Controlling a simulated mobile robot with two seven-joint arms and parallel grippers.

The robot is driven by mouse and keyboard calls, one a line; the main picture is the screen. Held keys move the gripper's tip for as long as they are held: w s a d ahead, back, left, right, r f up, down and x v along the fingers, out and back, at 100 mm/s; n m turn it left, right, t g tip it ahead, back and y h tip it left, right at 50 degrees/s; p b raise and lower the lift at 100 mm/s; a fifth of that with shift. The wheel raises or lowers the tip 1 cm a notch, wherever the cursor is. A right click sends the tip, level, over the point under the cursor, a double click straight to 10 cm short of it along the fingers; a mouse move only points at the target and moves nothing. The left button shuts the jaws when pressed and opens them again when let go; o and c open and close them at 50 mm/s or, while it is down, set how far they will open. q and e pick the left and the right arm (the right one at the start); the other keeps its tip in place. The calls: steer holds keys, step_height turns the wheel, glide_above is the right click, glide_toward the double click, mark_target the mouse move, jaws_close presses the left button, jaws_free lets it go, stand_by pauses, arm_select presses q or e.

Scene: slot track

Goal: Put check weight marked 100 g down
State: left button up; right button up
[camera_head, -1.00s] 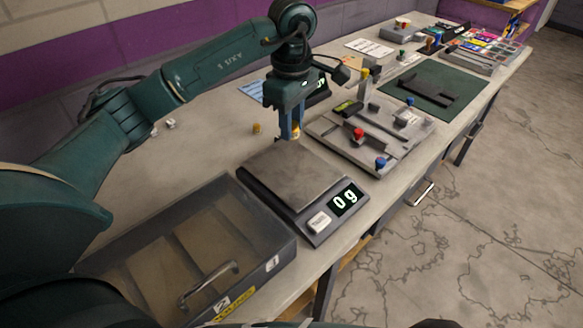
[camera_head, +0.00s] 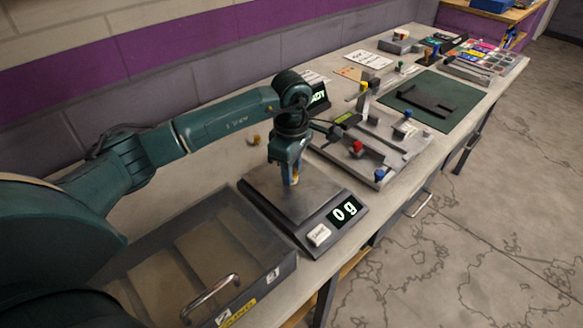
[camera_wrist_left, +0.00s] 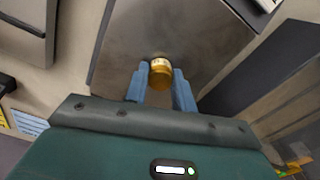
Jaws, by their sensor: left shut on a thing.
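My left gripper (camera_head: 290,178) is over the scale's metal plate (camera_head: 262,186), near its middle in the head view. It is shut on a small brass check weight (camera_wrist_left: 160,73), which shows between the blue fingers in the left wrist view. A pale label faces the camera there, but its marking is too small to read. The scale's display (camera_head: 345,211) reads 0 g. I cannot tell from the head view how far the weight is above the plate. My right gripper is not in view.
A grey bin with a handle (camera_head: 212,294) stands in front of the scale at the left. Behind the scale is a track fixture with a red knob (camera_head: 357,147) and a blue knob (camera_head: 379,175). Another small brass piece (camera_head: 254,140) stands on the bench.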

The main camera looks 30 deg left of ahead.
arm_select(q)
steer(key=shift+f, duration=0.25)
steer(key=o, duration=1)
steer(key=shift+r, duration=0.1)
step_height(320, 180, up, 12)
steer(key=shift+r+b, duration=0.2)
steer(key=shift+b, duration=0.65)
